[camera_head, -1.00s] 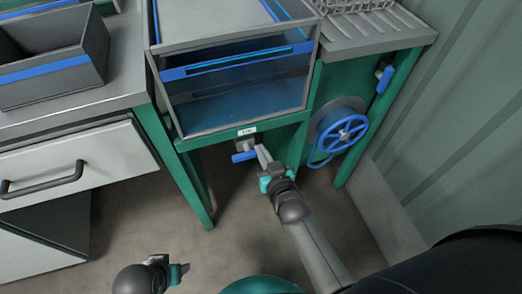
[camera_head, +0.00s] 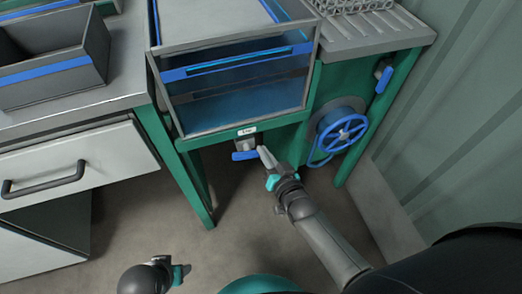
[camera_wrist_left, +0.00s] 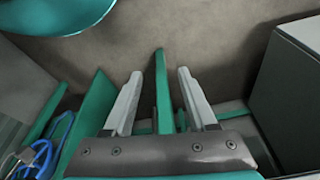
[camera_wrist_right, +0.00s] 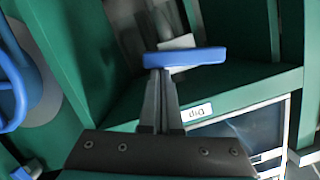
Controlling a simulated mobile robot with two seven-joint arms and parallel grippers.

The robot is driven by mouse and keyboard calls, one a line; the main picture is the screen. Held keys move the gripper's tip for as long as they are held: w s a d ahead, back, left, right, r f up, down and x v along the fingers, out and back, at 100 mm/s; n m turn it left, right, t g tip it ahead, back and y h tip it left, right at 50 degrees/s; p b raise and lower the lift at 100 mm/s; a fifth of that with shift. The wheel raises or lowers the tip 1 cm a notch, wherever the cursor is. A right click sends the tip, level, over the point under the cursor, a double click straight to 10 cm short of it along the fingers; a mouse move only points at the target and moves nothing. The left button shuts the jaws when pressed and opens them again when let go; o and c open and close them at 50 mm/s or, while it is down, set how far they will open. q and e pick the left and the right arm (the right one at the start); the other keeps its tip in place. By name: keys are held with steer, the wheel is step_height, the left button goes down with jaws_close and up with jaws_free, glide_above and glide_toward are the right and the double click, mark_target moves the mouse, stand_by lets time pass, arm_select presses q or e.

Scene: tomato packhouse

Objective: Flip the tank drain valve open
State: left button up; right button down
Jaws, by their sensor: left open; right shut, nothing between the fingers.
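The drain valve has a blue lever handle (camera_head: 244,155) on a grey body (camera_head: 245,144), under the front edge of the water tank (camera_head: 240,90). The lever lies crosswise, roughly parallel to that edge. It also shows in the right wrist view (camera_wrist_right: 185,57). My right gripper (camera_head: 262,150) is shut and empty, its fingertips at the lever's right end in the head view. In the right wrist view the fingertips (camera_wrist_right: 158,72) overlap the lever; I cannot tell whether they touch it. My left gripper (camera_head: 184,272) is open and empty, low over the floor; its spread fingers show in the left wrist view (camera_wrist_left: 160,75).
A blue handwheel (camera_head: 342,132) is to the right of the valve. A second blue handle (camera_head: 384,79) sits on the green frame farther right. A green leg (camera_head: 186,172) and a white drawer (camera_head: 75,165) stand left. The floor (camera_head: 240,215) below is clear.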

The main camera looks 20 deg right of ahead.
arm_select(q)
step_height(320, 180, up, 10)
steer(key=w+t+b, duration=0.1)
steer(key=b, duration=0.3)
steer(key=shift+w+d+r+t+b, duration=0.15)
steer(key=shift+w+t+b, duration=0.15)
steer(key=shift+b, duration=0.1)
arm_select(e)
steer(key=shift+a+f+m+t+y, duration=0.15)
steer(key=shift+f+m+y, duration=0.15)
steer(key=shift+f+m, duration=0.55)
steer(key=shift+d+f+m+t+y, duration=0.1)
steer(key=shift+f+m+t+y, duration=0.25)
steer(key=shift+m, duration=0.85)
steer(key=shift+a+f+m+y, duration=0.1)
steer(key=shift+f+m+y, duration=0.15)
steer(key=shift+f+m, duration=0.65)
arm_select(q)
steer(key=shift+r, duration=0.3)
arm_select(e)
steer(key=shift+a+f, duration=0.15)
arm_select(q)
steer(key=shift+w, duration=0.1)
steer(key=shift+d+f+h, duration=0.25)
steer(key=shift+h, duration=0.05)
arm_select(e)
steer(key=shift+a+f, duration=0.1)
